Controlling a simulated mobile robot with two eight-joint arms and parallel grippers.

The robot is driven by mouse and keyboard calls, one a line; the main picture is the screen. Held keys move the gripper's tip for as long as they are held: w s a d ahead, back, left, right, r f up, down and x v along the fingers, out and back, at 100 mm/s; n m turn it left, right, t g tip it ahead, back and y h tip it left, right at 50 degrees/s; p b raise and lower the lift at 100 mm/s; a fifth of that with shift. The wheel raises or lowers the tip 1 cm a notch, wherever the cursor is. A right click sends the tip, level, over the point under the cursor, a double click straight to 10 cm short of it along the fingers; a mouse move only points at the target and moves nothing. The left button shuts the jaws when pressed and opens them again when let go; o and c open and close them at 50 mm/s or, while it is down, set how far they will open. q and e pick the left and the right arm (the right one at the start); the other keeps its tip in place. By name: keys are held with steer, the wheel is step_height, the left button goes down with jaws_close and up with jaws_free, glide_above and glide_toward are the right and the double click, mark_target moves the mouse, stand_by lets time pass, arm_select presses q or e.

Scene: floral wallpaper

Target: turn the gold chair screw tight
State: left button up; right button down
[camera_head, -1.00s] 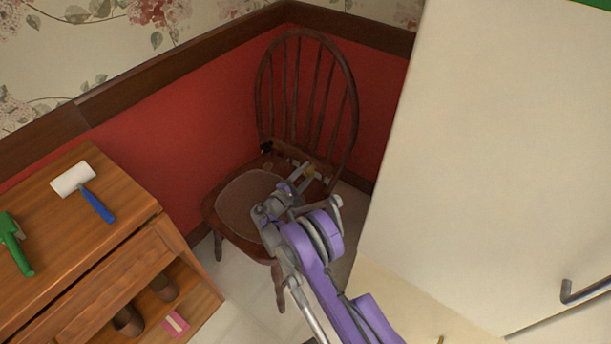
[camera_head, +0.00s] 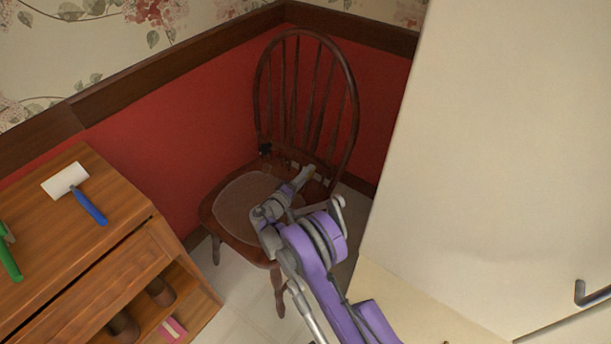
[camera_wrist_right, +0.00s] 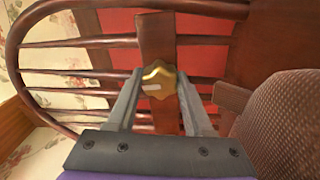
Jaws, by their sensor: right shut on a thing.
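The dark wooden chair (camera_head: 225,222) stands in the corner, with a padded seat and a hooped, spindled back. It also shows in the right wrist view (camera_wrist_right: 156,40). The gold screw (camera_wrist_right: 158,78) has a lobed head with a pale mark and sits at a flat wooden slat of the chair back. My right gripper (camera_wrist_right: 160,77) has its two fingers on either side of the gold head and is shut on it. In the head view my right gripper (camera_head: 307,174) is at the foot of the chair back, and I cannot make out the screw there. My left gripper is not in view.
A wooden cabinet (camera_head: 135,250) stands at the left. A white roller with a blue handle (camera_head: 80,192) and a green-handled tool (camera_head: 9,258) lie on top. A large cream panel (camera_head: 480,170) closes off the right side.

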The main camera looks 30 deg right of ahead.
stand_by(0.4)
steer(key=shift+c, duration=1.5)
jaws_free()
steer(key=p+v, duration=0.1)
steer(key=v, duration=1)
steer(key=shift+d, duration=0.1)
